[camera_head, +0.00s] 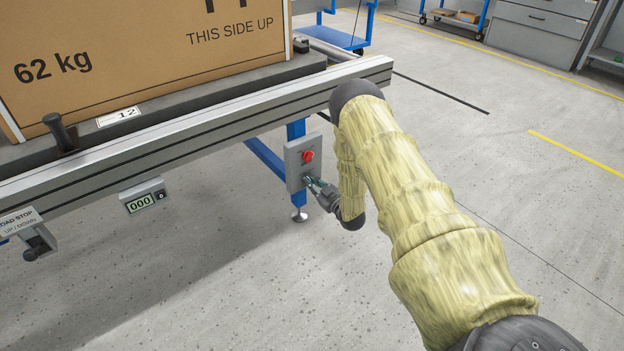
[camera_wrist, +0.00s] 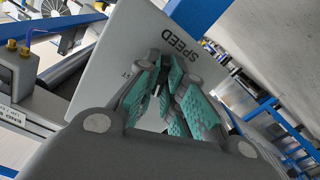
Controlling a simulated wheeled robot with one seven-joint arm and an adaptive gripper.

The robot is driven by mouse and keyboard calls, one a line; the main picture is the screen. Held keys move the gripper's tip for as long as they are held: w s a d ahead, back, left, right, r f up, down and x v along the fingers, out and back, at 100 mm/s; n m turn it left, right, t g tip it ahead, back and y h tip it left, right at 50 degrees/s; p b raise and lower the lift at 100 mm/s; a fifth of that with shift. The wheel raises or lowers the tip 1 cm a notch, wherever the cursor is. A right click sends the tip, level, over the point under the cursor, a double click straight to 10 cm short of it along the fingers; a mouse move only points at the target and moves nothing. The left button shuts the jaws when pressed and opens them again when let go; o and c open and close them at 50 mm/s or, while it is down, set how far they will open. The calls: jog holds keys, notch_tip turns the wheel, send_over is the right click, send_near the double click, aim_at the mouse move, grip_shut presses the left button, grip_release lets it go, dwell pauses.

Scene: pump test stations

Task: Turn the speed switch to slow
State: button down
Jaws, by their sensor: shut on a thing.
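The grey speed switch box (camera_head: 294,154) hangs on the blue leg under the conveyor and carries a red button (camera_head: 308,156). In the wrist view its plate (camera_wrist: 128,48) fills the middle, with the printed word SPEED upside down. My gripper (camera_head: 308,180) reaches the lower part of the box from the right. In the wrist view my gripper (camera_wrist: 163,78) has its teal-padded fingers closed together at the plate, on the switch knob. The fingers hide the knob and most of its position marks, so I cannot tell its setting.
The conveyor rail (camera_head: 200,125) runs above the box and bears a large carton (camera_head: 150,50). A counter reading 000 (camera_head: 142,198) and a load stop control (camera_head: 36,240) hang from the rail on the left.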

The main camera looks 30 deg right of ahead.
jog(key=shift+n+p, duration=0.45)
jog(key=shift+n, duration=0.45)
jog(key=c, duration=1.5)
grip_release()
jog(key=shift+d, duration=0.1)
jog(key=shift+c, duration=0.2)
jog(key=s, duration=1.2)
jog(key=shift+d, duration=0.45)
jog(key=shift+a+f, duration=0.1)
